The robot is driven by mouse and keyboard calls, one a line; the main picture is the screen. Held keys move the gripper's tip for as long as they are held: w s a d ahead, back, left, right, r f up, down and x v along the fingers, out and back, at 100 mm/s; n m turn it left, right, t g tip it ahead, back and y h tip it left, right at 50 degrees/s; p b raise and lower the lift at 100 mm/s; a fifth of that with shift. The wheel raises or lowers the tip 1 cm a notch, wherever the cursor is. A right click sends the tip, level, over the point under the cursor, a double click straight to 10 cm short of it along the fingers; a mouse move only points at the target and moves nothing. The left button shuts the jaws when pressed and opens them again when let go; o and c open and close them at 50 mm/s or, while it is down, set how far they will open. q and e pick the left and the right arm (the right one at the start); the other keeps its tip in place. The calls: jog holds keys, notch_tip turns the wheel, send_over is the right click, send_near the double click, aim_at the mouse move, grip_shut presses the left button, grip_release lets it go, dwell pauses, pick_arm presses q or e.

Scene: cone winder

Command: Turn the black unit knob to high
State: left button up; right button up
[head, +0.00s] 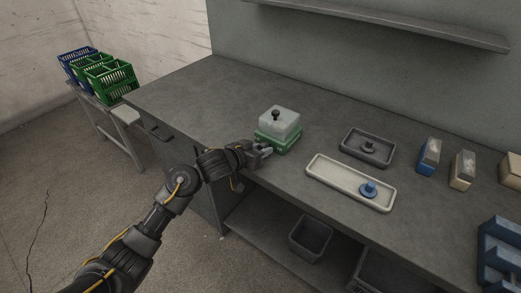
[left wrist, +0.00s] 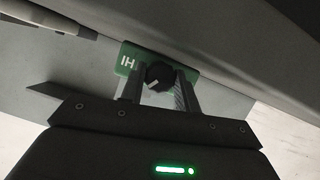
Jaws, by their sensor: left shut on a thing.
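In the left wrist view, a dark round knob (left wrist: 159,74) sits on a green panel (left wrist: 131,53) marked with white upside-down letters, apparently HI. The fingers (left wrist: 161,92) are shut on this front knob, one at each side. A short pale mark shows on the knob's face, towards the lower left. My right gripper is out of view.
A long cream tray (head: 335,179) with a blue knobbed piece (head: 369,188) lies right of the unit. Behind it is a dark tray (head: 382,158). Blue and tan blocks stand farther right. A shelf (head: 390,26) overhangs the back. The table's left part is clear.

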pick_arm(q)
jog(key=shift+f+m+y, duration=0.1)
jog(key=shift+m+y, duration=0.4)
jog(key=shift+m, duration=0.2)
jog(key=shift+s+d+f+m+t+y+b, duration=0.1)
jog(key=shift+m+t+y+b, duration=0.2)
jog(key=shift+m+t+b, duration=0.35)
jog(key=shift+m+b, duration=0.25)
jog(key=shift+b, duration=0.1)
jog(key=shift+y, duration=0.3)
jog(key=shift+r, duration=0.2)
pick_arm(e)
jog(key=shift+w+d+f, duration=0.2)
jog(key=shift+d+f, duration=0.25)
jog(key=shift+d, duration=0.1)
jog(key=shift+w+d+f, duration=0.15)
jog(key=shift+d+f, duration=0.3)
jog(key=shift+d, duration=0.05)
pick_arm(q)
jog(key=o, duration=1)
jog(key=shift+c, duration=0.2)
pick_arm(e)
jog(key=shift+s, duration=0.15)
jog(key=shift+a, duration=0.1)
